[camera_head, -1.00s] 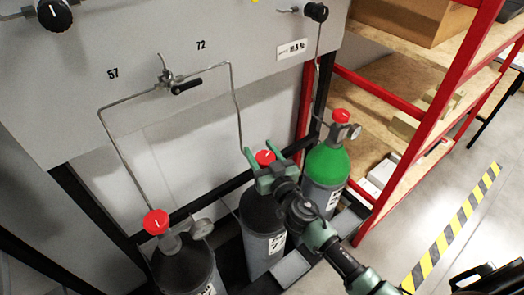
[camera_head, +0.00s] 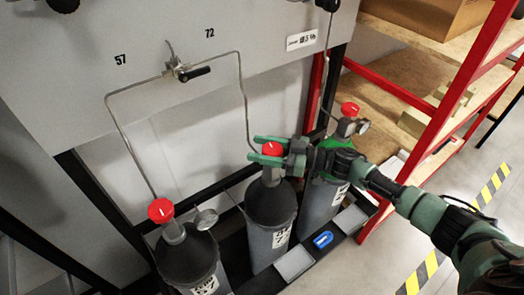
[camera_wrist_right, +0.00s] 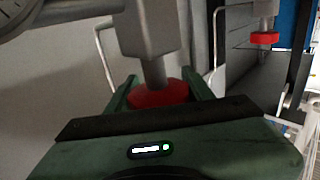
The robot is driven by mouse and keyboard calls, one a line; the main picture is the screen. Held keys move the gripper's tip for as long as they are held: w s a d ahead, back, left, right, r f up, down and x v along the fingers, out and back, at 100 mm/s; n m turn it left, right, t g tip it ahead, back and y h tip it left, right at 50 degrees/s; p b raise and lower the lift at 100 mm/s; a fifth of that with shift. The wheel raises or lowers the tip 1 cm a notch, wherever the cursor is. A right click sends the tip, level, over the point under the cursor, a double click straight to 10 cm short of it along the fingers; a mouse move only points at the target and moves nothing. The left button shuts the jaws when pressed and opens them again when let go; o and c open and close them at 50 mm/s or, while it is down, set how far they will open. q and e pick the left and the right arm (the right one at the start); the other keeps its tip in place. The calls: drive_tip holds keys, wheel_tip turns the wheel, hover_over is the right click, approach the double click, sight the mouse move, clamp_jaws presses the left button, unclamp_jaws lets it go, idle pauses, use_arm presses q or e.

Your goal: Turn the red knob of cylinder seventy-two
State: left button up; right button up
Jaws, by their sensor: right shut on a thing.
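The red knob (camera_head: 272,149) of the middle cylinder sits between the two fingers of my right gripper (camera_head: 268,149). The middle cylinder (camera_head: 270,205) is dark grey, and the tube from the panel mark 72 (camera_head: 209,33) runs down to it. In the right wrist view the red knob (camera_wrist_right: 158,94) is between the green fingers (camera_wrist_right: 160,92), partly hidden behind the gripper body. My right gripper is shut on this knob. My left gripper is not in view.
A cylinder with a red knob (camera_head: 161,210) stands to the left, under mark 57 (camera_head: 120,59). A green-topped cylinder with a red knob (camera_head: 350,109) stands to the right, partly behind my arm. A red-framed shelf (camera_head: 450,90) is at the right.

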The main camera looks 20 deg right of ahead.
sight(282, 149)
drive_tip(key=shift+s+a+r+n+g+y+b, duration=0.1)
drive_tip(key=shift+s+n+g+y+b, duration=0.2)
drive_tip(key=shift+n+g+b, duration=0.85)
drive_tip(key=shift+s+a+f+n+g+y+b, duration=0.15)
drive_tip(key=shift+n+g+y+b, duration=0.45)
drive_tip(key=shift+g+b, duration=0.95)
drive_tip(key=shift+s+d+r+n+g+y+b, duration=0.15)
drive_tip(key=shift+s+n+g+y+b, duration=0.1)
drive_tip(key=shift+n+g+b, duration=1.1)
drive_tip(key=shift+a+m, duration=0.1)
drive_tip(key=shift+m, duration=0.2)
drive_tip(key=o, duration=1.4)
drive_tip(key=shift+c, duration=0.2)
drive_tip(key=d+b, duration=0.2)
drive_tip(key=d, duration=0.5)
drive_tip(key=shift+d, duration=0.4)
drive_tip(key=shift+s, duration=0.1)
